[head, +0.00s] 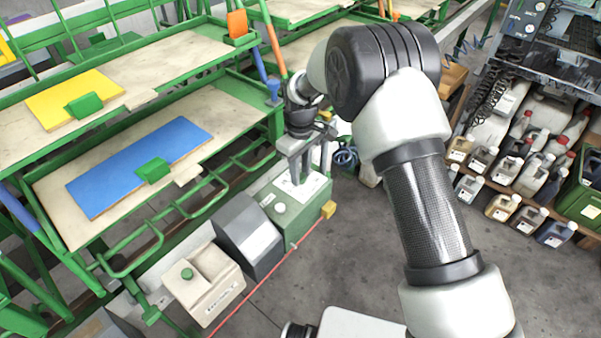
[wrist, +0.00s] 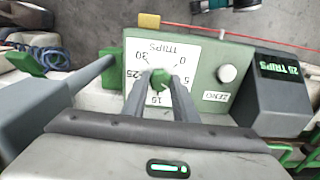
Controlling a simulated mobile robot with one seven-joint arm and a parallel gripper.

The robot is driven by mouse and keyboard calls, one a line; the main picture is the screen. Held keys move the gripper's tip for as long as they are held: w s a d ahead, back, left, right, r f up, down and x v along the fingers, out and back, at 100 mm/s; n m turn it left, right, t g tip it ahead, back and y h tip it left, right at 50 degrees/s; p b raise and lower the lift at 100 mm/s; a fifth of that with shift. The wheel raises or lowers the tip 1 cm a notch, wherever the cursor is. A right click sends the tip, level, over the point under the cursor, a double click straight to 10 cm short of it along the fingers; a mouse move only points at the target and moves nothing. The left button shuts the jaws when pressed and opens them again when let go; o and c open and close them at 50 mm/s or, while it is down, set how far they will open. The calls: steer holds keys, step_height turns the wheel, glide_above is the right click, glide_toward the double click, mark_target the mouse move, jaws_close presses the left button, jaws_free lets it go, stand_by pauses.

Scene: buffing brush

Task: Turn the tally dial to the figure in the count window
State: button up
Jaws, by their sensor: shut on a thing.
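I cannot tell where the knob points. My gripper (wrist: 159,88) is shut on the knob, one finger on each side. In the head view, my gripper (head: 300,176) reaches down onto the green box (head: 290,236) that carries the dial. The count window (wrist: 284,70) shows 20 TRIPS in green.
A round pale button (wrist: 227,73) sits beside the dial, near a ZERO label (wrist: 216,96). The grey housing (head: 248,235) and a cream box (head: 203,282) with a green knob stand alongside. Green-framed benches (head: 140,165) are at left; bottles (head: 520,160) on shelves at right.

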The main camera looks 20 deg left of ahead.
steer(key=m, duration=0.7)
steer(key=shift+b, duration=0.3)
steer(key=m, duration=0.8)
steer(key=shift+m, duration=0.3)
steer(key=m, duration=0.3)
steer(key=shift+m+p, duration=0.3)
steer(key=m, duration=0.3)
steer(key=shift+m+p, duration=0.3)
steer(key=m, duration=0.3)
steer(key=shift+a+m+p, duration=0.1)
steer(key=shift+m+p, duration=0.2)
steer(key=shift+p, duration=0.05)
steer(key=shift+m+p, duration=0.4)
steer(key=shift+m, duration=1.5)
